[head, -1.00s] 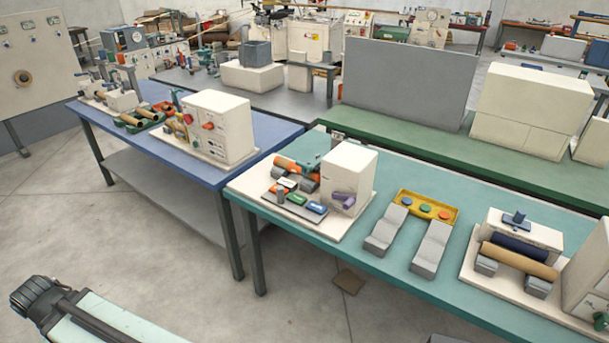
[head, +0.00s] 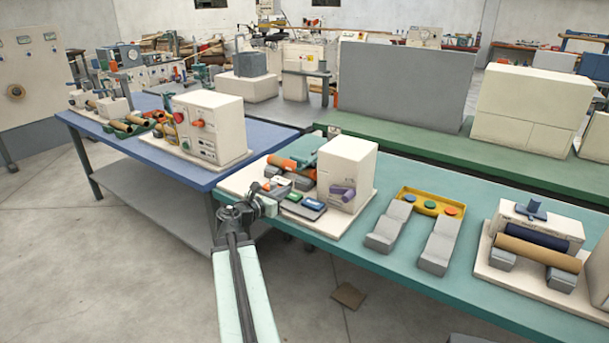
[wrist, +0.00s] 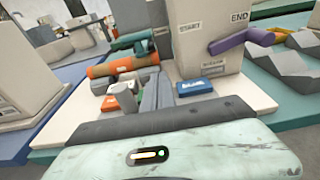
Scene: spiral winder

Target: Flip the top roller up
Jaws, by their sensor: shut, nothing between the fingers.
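The winder is a white box (head: 346,165) on a pale base on the teal table. Its face carries START and END labels and a purple lever (wrist: 240,40). Left of the box lies an orange roller (head: 284,163), also visible in the wrist view (wrist: 105,70). A dark green bar (wrist: 132,41) sits just above and behind it; I cannot tell whether this bar is the top roller. My gripper (head: 270,192) is shut and empty, in front of the winder's left part. It covers some small blocks there and stays apart from the roller.
A blue block (head: 314,203) and a green block (head: 295,197) sit on the front of the base. Grey stepped blocks (head: 387,230) and a yellow tray (head: 413,194) stand to the right. A blue table (head: 240,176) lies left, with bare floor in front.

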